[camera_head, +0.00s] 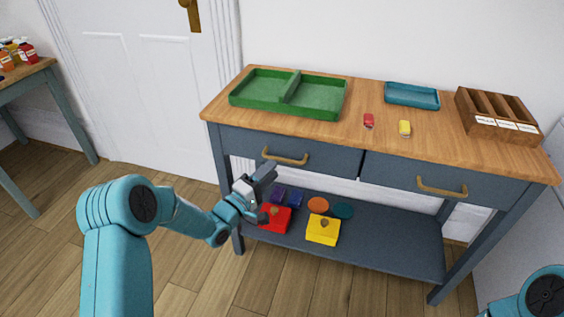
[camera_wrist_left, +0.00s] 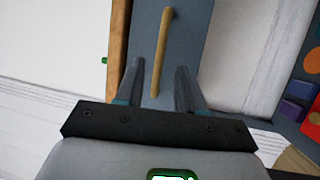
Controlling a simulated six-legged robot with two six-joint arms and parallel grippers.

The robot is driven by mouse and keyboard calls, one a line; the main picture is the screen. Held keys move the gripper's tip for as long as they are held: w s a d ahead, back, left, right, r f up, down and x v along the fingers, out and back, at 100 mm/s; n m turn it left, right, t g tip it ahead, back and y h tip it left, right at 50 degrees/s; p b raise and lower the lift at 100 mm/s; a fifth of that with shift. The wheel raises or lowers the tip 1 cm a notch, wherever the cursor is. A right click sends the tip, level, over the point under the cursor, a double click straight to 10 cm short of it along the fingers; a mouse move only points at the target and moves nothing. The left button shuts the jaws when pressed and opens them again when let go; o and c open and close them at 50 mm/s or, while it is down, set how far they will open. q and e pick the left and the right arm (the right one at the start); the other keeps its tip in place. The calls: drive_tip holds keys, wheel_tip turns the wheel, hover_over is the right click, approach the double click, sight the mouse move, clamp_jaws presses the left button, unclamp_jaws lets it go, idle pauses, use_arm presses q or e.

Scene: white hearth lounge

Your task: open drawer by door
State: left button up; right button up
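The left drawer (camera_head: 318,154) of the blue-grey sideboard is the one beside the white door (camera_head: 145,80). It is shut and has a brass bar handle (camera_head: 285,160). My left gripper (camera_head: 266,192) is open and empty, in front of and a little below this handle. In the left wrist view the handle (camera_wrist_left: 162,50) lies ahead, between the lines of the two open fingers (camera_wrist_left: 158,82); I see no contact. My right gripper is out of view; only a teal part of my right arm shows at the lower right.
The right drawer (camera_head: 435,183) is shut. The wooden top (camera_head: 380,145) holds a green divided tray (camera_head: 235,98), a blue tray (camera_head: 412,104), a wooden sorter (camera_head: 500,135) and two small items. Coloured boxes and discs lie on the lower shelf (camera_head: 380,245). Another table (camera_head: 25,75) stands at left.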

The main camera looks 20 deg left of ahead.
sight(282, 159)
use_arm(q)
drive_tip(key=x, duration=0.6)
clamp_jaws()
